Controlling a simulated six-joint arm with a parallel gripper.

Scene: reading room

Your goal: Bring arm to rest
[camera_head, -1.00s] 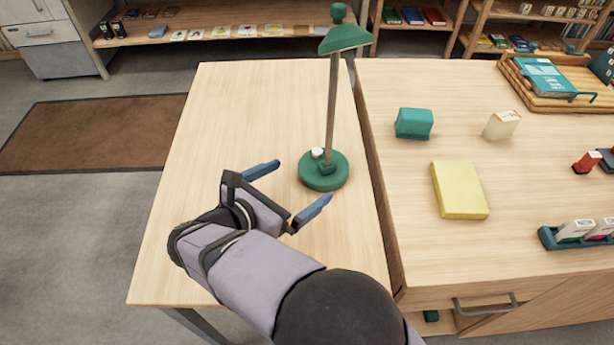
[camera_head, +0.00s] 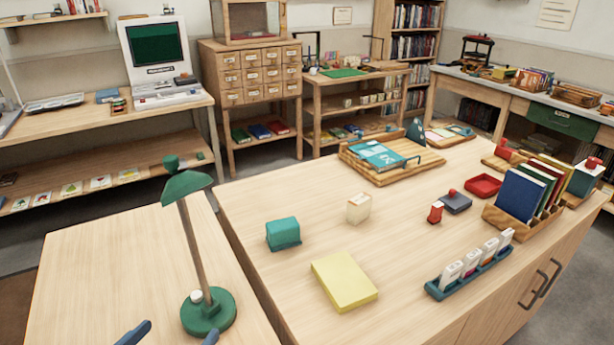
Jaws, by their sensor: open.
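My gripper (camera_head: 172,338) shows only as two blue fingertips at the bottom edge of the picture. They are apart, with nothing visible between them; the rest of my arm is out of view. The green desk lamp (camera_head: 208,312) stands upright on the smaller table (camera_head: 85,262), just beyond the fingertips. The right fingertip is close to the front of the lamp's base; I cannot tell whether they touch.
The larger table (camera_head: 410,235) holds a yellow block (camera_head: 344,281), a teal block (camera_head: 283,233), a cream block (camera_head: 358,208), a card rack (camera_head: 469,273), a book holder (camera_head: 512,227) and a wooden tray (camera_head: 390,165). The smaller table is clear left of the lamp.

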